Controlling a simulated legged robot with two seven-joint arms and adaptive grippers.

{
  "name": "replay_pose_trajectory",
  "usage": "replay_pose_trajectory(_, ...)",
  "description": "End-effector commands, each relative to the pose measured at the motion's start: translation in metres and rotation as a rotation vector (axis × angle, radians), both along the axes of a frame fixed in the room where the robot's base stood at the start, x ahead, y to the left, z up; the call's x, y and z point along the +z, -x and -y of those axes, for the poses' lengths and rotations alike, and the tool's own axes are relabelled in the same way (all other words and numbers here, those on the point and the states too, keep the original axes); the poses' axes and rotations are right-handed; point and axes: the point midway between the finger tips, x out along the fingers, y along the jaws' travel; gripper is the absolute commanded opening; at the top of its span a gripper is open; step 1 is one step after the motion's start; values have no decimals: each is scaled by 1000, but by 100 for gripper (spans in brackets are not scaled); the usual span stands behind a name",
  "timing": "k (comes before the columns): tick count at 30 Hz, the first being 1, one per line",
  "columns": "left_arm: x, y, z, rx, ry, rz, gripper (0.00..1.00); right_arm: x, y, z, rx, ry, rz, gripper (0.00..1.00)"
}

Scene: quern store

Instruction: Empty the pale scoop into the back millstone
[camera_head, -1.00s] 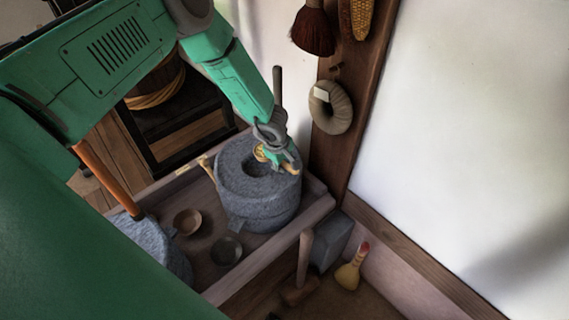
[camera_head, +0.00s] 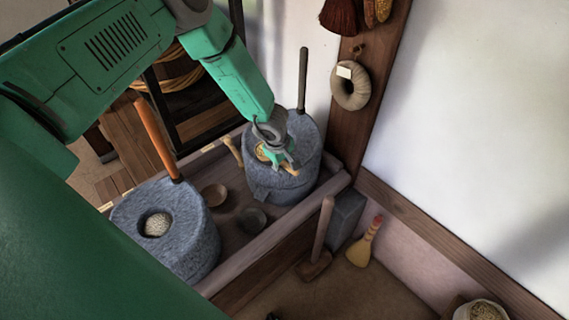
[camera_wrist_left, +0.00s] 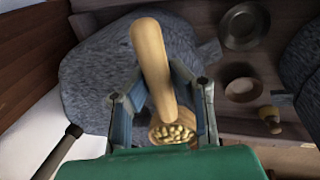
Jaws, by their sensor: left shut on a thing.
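My left gripper (camera_head: 274,147) is shut on the pale scoop (camera_head: 288,168), gripping its wooden handle. The scoop's bowl still holds yellow grains, seen clearly in the wrist view, where the pale handle (camera_wrist_left: 150,55) rises between the fingers (camera_wrist_left: 163,100). The scoop is over the top of the back millstone (camera_head: 275,190), a grey round stone with a dark upright handle. The stone's central hole is hidden behind the gripper and scoop. The back millstone also fills the upper left of the wrist view (camera_wrist_left: 85,75).
The front millstone (camera_head: 190,245), with an orange handle, has pale grain in its hole. A brown bowl (camera_head: 214,195) and a dark bowl (camera_head: 253,219) sit between the stones. A wooden post and white wall stand close on the right. A yellow brush (camera_head: 363,250) is below.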

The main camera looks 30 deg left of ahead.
Motion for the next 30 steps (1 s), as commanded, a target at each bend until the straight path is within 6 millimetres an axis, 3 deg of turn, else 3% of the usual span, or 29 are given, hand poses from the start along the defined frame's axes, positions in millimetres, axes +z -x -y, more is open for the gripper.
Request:
replay_pose_trajectory(13,54,37,22,-335,-2,4,0,0,-1,0,0,0,2,40)
replay_pose_trajectory(17,81,57,34,-513,-7,4,0,0,-1,0,0,0,1,40)
replay_pose_trajectory(24,149,109,63,-965,-12,6,0,0,-1,0,0,0,2,40)
replay_pose_trajectory(30,190,141,81,-1245,-9,4,0,0,-1,0,0,0,1,40)
